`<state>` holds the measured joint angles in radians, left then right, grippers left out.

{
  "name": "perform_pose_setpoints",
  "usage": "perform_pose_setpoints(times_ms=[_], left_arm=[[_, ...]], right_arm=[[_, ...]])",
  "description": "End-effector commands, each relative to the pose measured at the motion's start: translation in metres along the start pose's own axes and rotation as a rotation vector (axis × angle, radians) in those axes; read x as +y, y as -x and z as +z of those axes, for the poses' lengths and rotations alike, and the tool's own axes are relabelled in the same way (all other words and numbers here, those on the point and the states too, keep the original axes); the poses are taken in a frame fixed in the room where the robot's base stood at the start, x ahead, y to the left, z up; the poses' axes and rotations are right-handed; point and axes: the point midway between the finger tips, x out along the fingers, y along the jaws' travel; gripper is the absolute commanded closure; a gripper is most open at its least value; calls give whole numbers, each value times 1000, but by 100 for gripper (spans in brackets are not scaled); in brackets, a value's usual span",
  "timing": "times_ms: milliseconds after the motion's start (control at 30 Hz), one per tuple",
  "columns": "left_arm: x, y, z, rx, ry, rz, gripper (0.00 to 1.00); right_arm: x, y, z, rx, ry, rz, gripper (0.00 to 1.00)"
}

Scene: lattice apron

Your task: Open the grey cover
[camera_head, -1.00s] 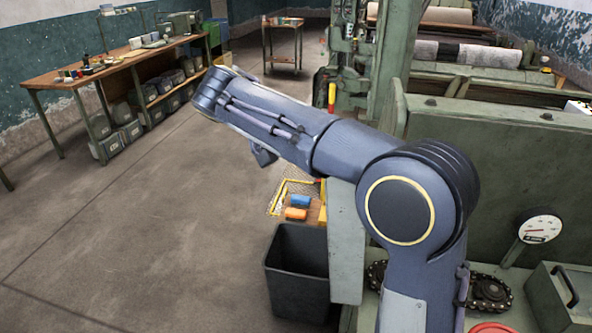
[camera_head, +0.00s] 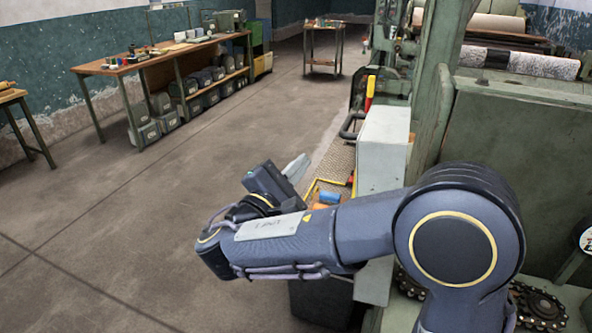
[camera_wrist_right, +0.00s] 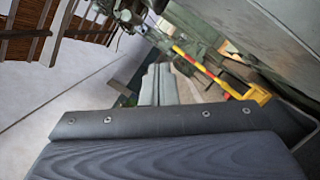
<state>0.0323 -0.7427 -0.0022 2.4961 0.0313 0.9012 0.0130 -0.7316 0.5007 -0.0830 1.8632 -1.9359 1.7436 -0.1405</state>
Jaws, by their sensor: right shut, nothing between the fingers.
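A light grey box-like housing (camera_head: 385,140), which looks like the grey cover, stands on the side of the green machine in the head view. In the wrist view the fingers (camera_wrist_right: 158,80) are together and empty. My right forearm hides the housing's lower part. My left gripper is not in view.
A dark bin (camera_head: 322,302) is partly hidden below my arm. A long workbench (camera_head: 165,55) stands at the back left. The floor on the left is clear.

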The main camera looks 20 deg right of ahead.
Motion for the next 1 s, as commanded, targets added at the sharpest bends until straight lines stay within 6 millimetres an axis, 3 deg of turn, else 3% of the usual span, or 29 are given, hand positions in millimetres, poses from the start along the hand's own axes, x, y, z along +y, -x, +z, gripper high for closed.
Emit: perform_pose_setpoints(times_ms=[100,267,500,1000], left_arm=[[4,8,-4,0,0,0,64],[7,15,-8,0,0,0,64],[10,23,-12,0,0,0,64],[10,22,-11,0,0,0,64]], right_arm=[[1,-29,3,-4,0,-5,100],[2,-60,5,-3,-3,-4,100],[1,-64,35,-1,-3,-2,100],[-2,-65,42,-2,-9,-4,100]])
